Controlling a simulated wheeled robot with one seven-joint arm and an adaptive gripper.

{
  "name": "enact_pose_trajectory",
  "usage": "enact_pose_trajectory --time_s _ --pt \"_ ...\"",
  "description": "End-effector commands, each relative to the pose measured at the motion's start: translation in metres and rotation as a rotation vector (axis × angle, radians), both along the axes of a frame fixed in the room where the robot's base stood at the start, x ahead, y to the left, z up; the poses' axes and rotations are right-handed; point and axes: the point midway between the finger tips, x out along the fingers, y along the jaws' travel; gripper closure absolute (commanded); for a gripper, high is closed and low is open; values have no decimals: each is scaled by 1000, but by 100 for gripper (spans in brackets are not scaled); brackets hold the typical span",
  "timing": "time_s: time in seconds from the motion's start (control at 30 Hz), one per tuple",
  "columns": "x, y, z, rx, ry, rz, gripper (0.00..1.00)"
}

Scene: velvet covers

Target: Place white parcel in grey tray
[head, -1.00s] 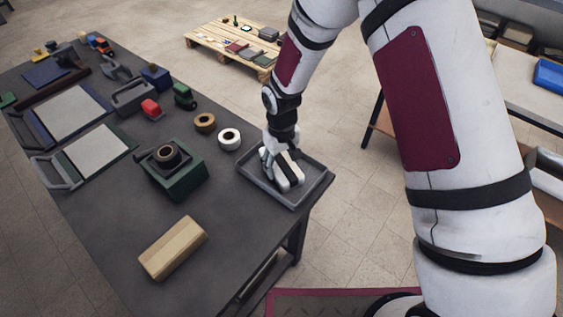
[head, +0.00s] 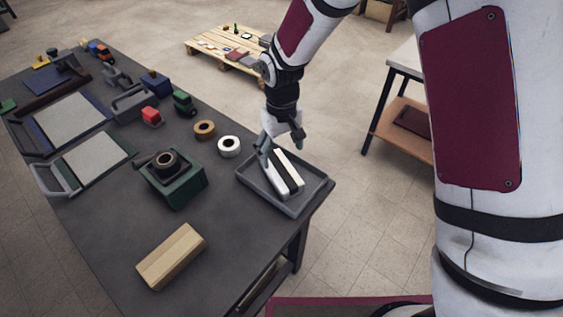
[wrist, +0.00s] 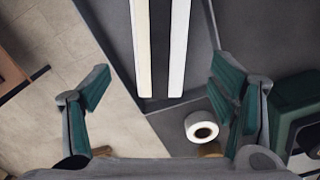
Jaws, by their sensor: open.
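The white parcel (head: 284,174), with a dark band along its length, lies in the grey tray (head: 305,197) at the table's right corner. My gripper (head: 282,147) is above the far end of the parcel, open and empty. In the wrist view the parcel (wrist: 145,45) shows at the top, beyond my spread fingers (wrist: 158,95) and apart from them. The tray (wrist: 205,60) lies under it in that view.
A white tape roll (head: 229,146) and a brown tape roll (head: 204,130) stand left of the tray. A green box (head: 178,187) with a dark roll on it and a wooden block (head: 172,256) are on the dark table (head: 115,215). A pallet (head: 222,58) stands behind on the floor.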

Motion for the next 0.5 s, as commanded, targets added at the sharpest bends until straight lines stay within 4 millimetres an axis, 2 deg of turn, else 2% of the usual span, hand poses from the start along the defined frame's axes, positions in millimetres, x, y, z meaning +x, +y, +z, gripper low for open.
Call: enact_pose_trajectory --time_s 0.03,0.2,0.5 --pt "1 0 10 1 -3 0 22" --pt "1 0 29 0 -1 -1 22" --pt "0 0 36 0 0 -1 22"
